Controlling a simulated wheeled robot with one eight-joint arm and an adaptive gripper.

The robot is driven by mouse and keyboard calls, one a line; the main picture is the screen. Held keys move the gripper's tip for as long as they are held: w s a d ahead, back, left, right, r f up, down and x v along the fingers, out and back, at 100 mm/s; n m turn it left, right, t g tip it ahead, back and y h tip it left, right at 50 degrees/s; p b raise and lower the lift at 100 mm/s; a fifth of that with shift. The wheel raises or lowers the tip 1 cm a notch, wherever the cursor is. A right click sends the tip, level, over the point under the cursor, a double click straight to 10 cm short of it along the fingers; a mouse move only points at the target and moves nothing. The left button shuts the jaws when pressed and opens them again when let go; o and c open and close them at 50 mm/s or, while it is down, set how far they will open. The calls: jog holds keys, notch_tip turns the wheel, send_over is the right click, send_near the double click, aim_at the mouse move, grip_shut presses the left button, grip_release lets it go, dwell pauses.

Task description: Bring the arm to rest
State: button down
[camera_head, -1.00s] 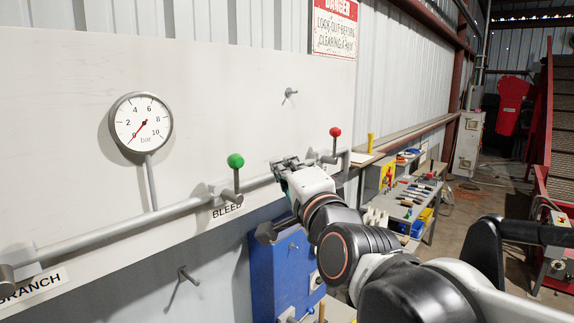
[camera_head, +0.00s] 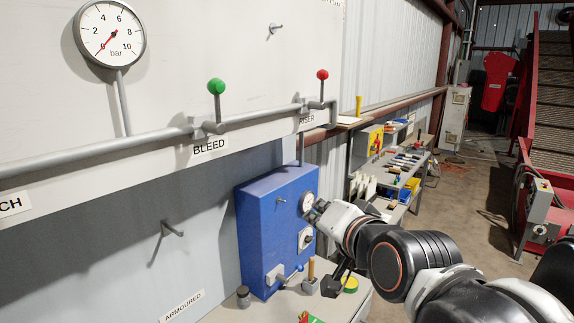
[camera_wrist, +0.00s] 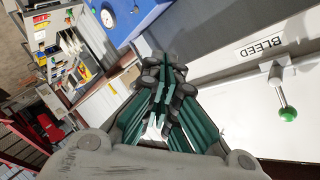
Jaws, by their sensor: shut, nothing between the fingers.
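My gripper (camera_head: 316,209) is in front of the right side of the blue box (camera_head: 262,225) in the head view, close to the box's small dial. I cannot tell whether it touches the box. In the wrist view my gripper (camera_wrist: 165,75) shows its green-edged fingers drawn together with nothing between them. My arm stretches in from the lower right of the head view, raised above the bench.
A pipe (camera_head: 120,148) with a green-knobbed valve (camera_head: 216,88) and a red-knobbed valve (camera_head: 322,80) runs along the panel. A gauge (camera_head: 110,34) reads near zero. A tool shelf (camera_head: 400,170) stands behind my arm.

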jog(key=s+d+f+n+g+h+b, duration=0.1)
jog(key=s+d+f+b, duration=0.3)
jog(key=f, duration=0.7)
jog(key=s+d+f+n+g+h+b, duration=0.2)
jog(key=s+d+f+b, duration=0.3)
jog(key=f, duration=0.6)
jog(key=s+d+f+n+g+h+b, duration=0.1)
jog(key=s+d+f+b, duration=0.4)
jog(key=f, duration=0.6)
jog(key=n+g, duration=0.1)
jog(key=g, duration=0.1)
jog(key=shift+s+f+n+g+h+b, duration=0.3)
jog(key=shift+s+f+n+g+b, duration=0.05)
jog(key=shift+n+g+b, duration=0.05)
jog(key=shift+d, duration=0.1)
